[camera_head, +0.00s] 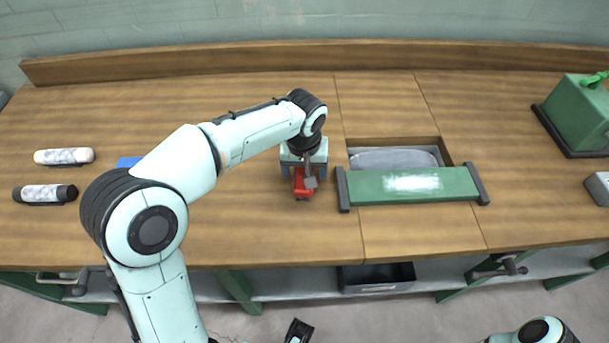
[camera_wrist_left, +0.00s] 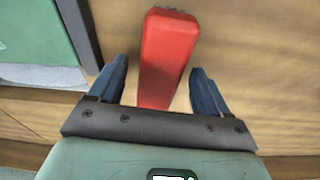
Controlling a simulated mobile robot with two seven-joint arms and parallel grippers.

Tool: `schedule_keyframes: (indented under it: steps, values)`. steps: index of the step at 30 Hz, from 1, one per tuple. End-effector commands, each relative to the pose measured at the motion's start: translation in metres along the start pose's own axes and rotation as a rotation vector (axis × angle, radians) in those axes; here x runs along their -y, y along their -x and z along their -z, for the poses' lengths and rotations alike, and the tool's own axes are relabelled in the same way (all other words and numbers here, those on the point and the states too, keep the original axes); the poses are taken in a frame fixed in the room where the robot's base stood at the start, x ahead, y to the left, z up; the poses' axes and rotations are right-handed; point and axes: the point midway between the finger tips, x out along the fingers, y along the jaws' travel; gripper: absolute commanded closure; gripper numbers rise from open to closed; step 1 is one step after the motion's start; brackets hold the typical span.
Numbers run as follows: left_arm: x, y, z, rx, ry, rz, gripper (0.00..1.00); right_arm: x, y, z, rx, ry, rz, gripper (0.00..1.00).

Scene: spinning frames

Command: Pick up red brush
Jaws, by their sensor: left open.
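The red brush (camera_head: 303,190) lies on the wooden workbench, left of the green-lidded recess. In the left wrist view, the red brush (camera_wrist_left: 168,50) is a long red block that narrows toward the gripper. My left gripper (camera_head: 303,174) is over the brush and points down at it. In the wrist view, the blue fingers of the left gripper (camera_wrist_left: 159,72) are open, one on each side of the brush, with visible gaps. The near end of the brush is hidden behind the gripper's dark bar.
A green panel (camera_head: 412,186) with dark ends lies beside a recess holding a grey item (camera_head: 392,159). A white cylinder (camera_head: 64,156) and a black-ended one (camera_head: 45,193) lie far left. A blue item (camera_head: 128,162) is partly behind my arm. A green box (camera_head: 580,112) stands right.

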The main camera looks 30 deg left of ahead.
Motion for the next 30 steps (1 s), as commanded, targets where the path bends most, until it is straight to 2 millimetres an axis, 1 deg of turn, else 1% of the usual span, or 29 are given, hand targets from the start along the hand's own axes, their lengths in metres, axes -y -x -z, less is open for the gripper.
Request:
schedule_keyframes:
  steps: [1,3,8,9,11,12,14,15,24,26,30]
  values:
    - [0.000,-0.004,0.000,0.001,0.000,0.001,0.22,0.000,-0.001,0.000,-0.001,0.000,0.000,0.57]
    - [0.000,-0.006,0.000,0.000,0.000,0.000,0.22,0.000,-0.001,0.000,-0.001,0.001,0.000,0.57]
    - [0.000,-0.006,0.000,0.000,0.000,0.000,0.22,0.000,0.000,0.000,-0.002,0.001,0.001,0.57]
    - [0.000,-0.006,0.000,0.000,0.000,0.000,0.26,0.000,0.000,0.000,-0.002,0.001,0.001,0.57]
    - [0.000,-0.006,0.000,0.000,0.000,0.000,0.45,0.000,0.000,0.000,-0.002,0.001,0.001,0.57]
    - [0.000,-0.006,0.000,0.000,0.000,0.000,0.58,0.000,0.000,0.000,-0.002,0.001,0.001,0.57]
    - [0.000,-0.006,0.000,0.000,0.000,0.000,0.78,0.000,0.000,0.000,-0.002,0.001,0.001,0.57]
    - [0.000,-0.006,0.000,0.000,0.000,0.000,0.80,0.000,0.000,0.000,-0.002,0.001,0.001,0.57]
    - [0.000,-0.004,0.000,-0.001,0.000,0.000,0.80,0.000,0.000,0.000,-0.002,0.000,0.000,0.57]
    - [0.000,-0.001,0.001,-0.002,0.000,-0.001,0.80,0.000,0.000,0.000,-0.001,0.000,0.000,0.57]
    - [0.000,0.013,0.003,-0.003,0.000,-0.002,0.80,0.001,0.003,-0.001,0.002,0.000,0.000,0.57]
